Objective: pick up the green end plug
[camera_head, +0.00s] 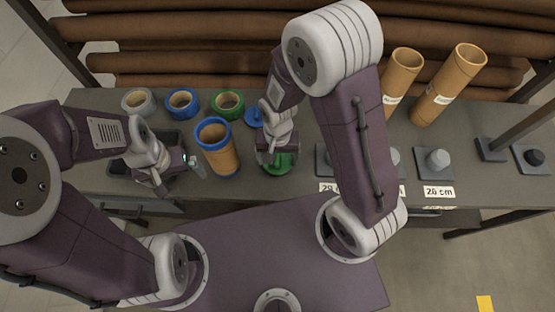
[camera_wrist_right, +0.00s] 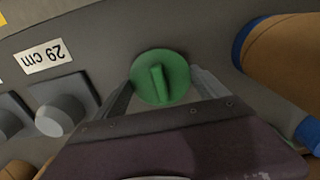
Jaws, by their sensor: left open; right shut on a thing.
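The green end plug (camera_head: 283,169) is a round disc with a raised grip bar, on the grey table in front of me. It also shows in the right wrist view (camera_wrist_right: 172,72), between the two fingers. My right gripper (camera_head: 274,155) is over it from above and shut on it; the fingers hide part of the plug in the head view. I cannot tell whether the plug is clear of the table. My left gripper (camera_head: 180,172) is open and empty near a dark tray (camera_head: 118,167) at the left.
A brown tube with blue ends (camera_head: 222,158) stands between the grippers. Grey, blue and green rings (camera_head: 228,103) and a blue plug (camera_head: 254,118) lie behind. Grey pegs on bases (camera_head: 438,160) with length labels and brown tubes (camera_head: 450,85) stand to the right.

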